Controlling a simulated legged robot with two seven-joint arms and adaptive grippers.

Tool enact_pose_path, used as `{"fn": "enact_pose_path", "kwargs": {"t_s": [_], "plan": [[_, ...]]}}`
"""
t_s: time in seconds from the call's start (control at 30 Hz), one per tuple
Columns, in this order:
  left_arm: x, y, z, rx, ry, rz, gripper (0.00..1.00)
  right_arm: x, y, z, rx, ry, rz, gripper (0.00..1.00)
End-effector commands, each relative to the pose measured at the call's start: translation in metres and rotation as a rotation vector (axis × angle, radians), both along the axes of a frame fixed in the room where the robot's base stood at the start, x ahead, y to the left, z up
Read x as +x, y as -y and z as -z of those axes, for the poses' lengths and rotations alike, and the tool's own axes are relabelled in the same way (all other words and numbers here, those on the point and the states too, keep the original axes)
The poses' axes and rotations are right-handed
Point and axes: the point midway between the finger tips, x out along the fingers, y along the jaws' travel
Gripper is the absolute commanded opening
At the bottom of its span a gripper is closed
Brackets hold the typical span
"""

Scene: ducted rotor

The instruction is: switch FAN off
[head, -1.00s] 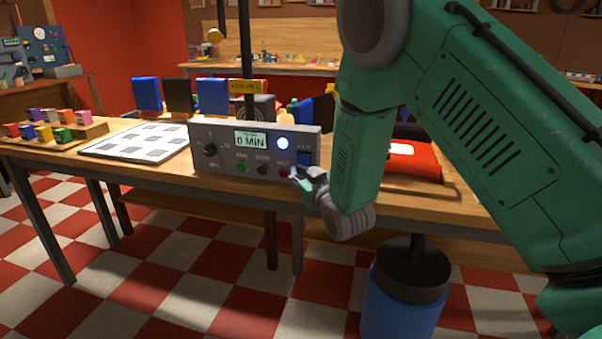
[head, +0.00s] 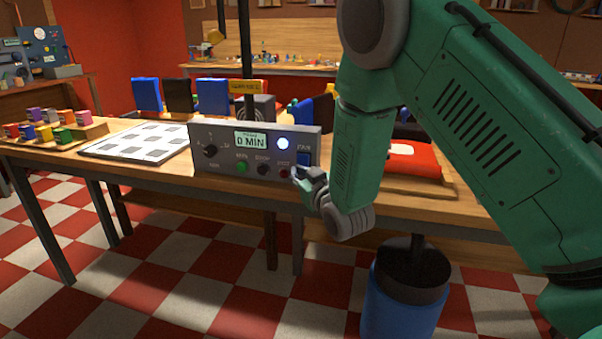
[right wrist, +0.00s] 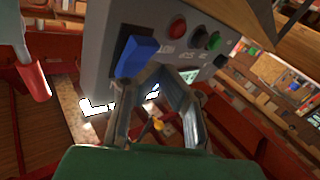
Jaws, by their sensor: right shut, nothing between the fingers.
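A grey control box (head: 220,165) stands at the front edge of the workbench, with a display reading "0 MIN" and a lit white-blue lamp (head: 283,144). Below the FAN label is a blue switch (head: 304,158), partly behind my gripper in the head view. The right wrist view shows the blue switch (right wrist: 137,56) large, standing out from the box face. My right gripper (head: 297,172) is shut and empty, its tips just in front of and below the switch. In the right wrist view its fingertips (right wrist: 163,72) are close beside the switch; contact cannot be told. My left gripper is not in view.
A red button (right wrist: 177,27) and a green button (head: 243,168) share the panel. A dark post rises behind the box. A white sheet with grey squares (head: 140,142) lies to the left. A red object (head: 415,160) lies on the right. A blue bin (head: 400,300) stands below.

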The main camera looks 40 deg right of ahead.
Motion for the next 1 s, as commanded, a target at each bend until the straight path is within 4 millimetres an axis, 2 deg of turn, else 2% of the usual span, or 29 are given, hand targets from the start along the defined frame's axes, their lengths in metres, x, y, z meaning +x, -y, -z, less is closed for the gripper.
{"fn": "enact_pose_path", "kwargs": {"t_s": [1.0], "plan": [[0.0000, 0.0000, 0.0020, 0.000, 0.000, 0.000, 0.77, 0.0068, 0.0086, 0.0038, 0.000, 0.000, 0.000, 0.00]]}}
